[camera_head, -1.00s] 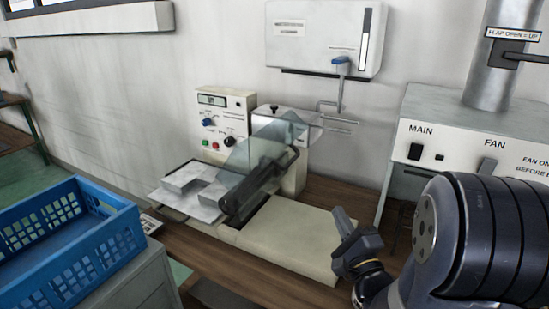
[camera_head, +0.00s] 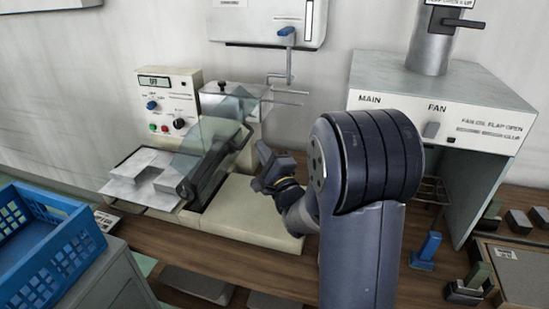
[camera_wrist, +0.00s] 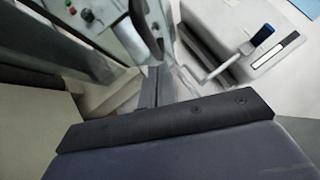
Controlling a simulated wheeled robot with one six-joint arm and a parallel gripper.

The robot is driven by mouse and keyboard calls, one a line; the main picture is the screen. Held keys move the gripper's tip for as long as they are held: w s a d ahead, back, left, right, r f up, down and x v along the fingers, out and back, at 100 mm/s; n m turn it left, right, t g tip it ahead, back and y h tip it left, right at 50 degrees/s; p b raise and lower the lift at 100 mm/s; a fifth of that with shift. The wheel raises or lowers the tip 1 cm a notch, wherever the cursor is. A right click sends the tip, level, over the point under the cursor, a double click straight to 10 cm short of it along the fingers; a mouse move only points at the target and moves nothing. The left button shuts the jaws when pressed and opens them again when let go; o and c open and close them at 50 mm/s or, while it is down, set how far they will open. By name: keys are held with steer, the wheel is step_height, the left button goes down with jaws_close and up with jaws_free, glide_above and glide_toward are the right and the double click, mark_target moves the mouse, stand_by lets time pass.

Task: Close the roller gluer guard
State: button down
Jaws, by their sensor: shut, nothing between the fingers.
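The roller gluer (camera_head: 245,215) is a cream machine on the wooden bench in the head view, with a dark roller bar (camera_head: 212,170) across it. Its guard (camera_head: 222,122) is a clear greenish panel, tilted up above the bar. My gripper (camera_head: 261,153) is shut and empty, just right of the guard and bar, above the cream base. I see no clear contact with the guard. In the wrist view the shut fingers (camera_wrist: 152,88) point toward the machine and back wall. The guard's edges are hard to make out there.
A control box (camera_head: 168,100) stands behind the gluer, and a wall dispenser with a blue lever (camera_head: 287,36) hangs above. A blue crate (camera_head: 45,250) is at left. A hood with a MAIN switch (camera_head: 440,105) and several small blocks are at right.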

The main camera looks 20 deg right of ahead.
steer(key=shift+w+a+r, duration=0.25)
steer(key=shift+w+a, duration=0.1)
steer(key=shift+a, duration=0.2)
steer(key=shift+r, duration=0.15)
